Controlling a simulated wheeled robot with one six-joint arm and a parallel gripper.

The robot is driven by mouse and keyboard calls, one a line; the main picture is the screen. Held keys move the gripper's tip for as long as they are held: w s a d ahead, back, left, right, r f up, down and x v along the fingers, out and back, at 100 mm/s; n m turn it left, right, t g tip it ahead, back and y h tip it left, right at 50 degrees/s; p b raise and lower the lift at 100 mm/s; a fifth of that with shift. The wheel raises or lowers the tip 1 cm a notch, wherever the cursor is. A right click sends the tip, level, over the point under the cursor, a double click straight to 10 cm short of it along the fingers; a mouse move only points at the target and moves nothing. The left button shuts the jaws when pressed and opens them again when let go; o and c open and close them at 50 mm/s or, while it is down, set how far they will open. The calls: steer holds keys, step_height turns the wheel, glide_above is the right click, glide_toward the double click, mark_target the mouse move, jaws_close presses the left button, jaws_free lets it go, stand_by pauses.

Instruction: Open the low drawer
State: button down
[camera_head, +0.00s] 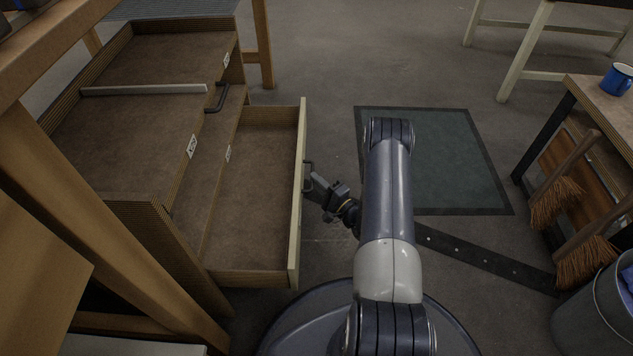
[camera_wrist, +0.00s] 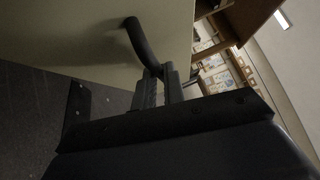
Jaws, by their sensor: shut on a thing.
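The low drawer (camera_head: 252,195) is pulled out of the wooden cabinet on the left, and its inside looks empty. Its pale front panel (camera_head: 297,215) faces right, towards my arm. The dark curved handle (camera_wrist: 141,45) is on that front, and it also shows in the head view (camera_head: 308,176). My gripper (camera_head: 312,184) is at the handle, and in the wrist view its fingers (camera_wrist: 164,82) are closed around the handle's near end. My arm hides part of the floor to the right.
Another drawer (camera_head: 110,131) with a dark handle (camera_head: 217,98) sits above, to the left. A dark green mat (camera_head: 455,160) lies on the floor. Brooms (camera_head: 556,200), a grey bin (camera_head: 592,318) and a bench with a blue mug (camera_head: 617,80) stand at right.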

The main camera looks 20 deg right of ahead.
steer(key=c, duration=1.5)
jaws_free()
steer(key=p+v, duration=0.3)
steer(key=v, duration=0.7)
steer(key=shift+s, duration=0.35)
steer(key=shift+d, duration=0.15)
